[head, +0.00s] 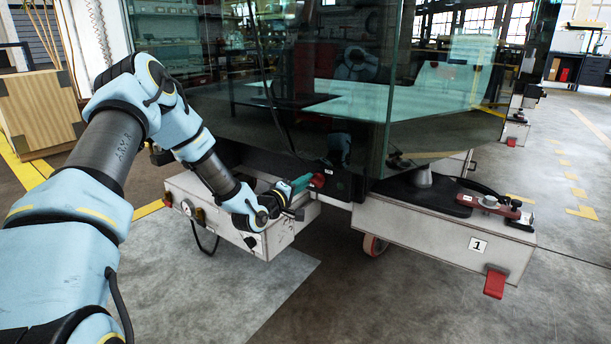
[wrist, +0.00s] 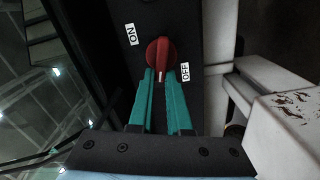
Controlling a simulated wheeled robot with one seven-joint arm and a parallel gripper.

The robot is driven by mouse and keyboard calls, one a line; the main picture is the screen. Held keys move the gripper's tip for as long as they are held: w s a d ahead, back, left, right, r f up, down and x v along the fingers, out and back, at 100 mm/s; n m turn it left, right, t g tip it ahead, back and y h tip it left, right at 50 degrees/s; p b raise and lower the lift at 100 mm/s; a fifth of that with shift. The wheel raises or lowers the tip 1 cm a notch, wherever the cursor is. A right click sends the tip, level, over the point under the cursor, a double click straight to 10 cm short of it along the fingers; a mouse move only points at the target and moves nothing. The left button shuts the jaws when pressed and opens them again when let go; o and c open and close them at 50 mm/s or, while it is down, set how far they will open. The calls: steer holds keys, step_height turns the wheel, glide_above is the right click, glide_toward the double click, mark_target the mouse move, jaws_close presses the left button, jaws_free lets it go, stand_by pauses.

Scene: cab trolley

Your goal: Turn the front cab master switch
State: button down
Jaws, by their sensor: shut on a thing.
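The master switch is a red knob (wrist: 159,52) on a dark panel, with an ON label (wrist: 131,34) to its upper left and an OFF label (wrist: 185,71) to its lower right in the wrist view. Its white mark points down in that view, on the OFF label's side. My gripper (wrist: 160,76) has its two teal fingers on either side of the knob's lower part, shut on it. In the head view, the red knob (head: 318,181) sits on the dark box below the glass cab, with my gripper (head: 303,183) reaching it from the left.
The glass cab (head: 300,100) rises just behind the switch. A white trolley box (head: 440,232) marked 1 stands to the right, carrying a red and black tool (head: 490,202). Another white box (head: 268,240) lies under my wrist. A wooden crate (head: 38,110) stands far left.

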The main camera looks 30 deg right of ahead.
steer(key=shift+f+n+p, duration=0.15)
steer(key=shift+n+p, duration=0.15)
steer(key=shift+n, duration=0.45)
steer(key=shift+f+n+p, duration=0.15)
steer(key=shift+n+p, duration=0.15)
steer(key=shift+n, duration=0.45)
steer(key=c, duration=0.9)
jaws_free()
steer(key=shift+o, duration=0.2)
steer(key=p+v, duration=0.2)
steer(key=v, duration=0.8)
steer(key=shift+s+a, duration=0.15)
steer(key=shift+a, duration=0.25)
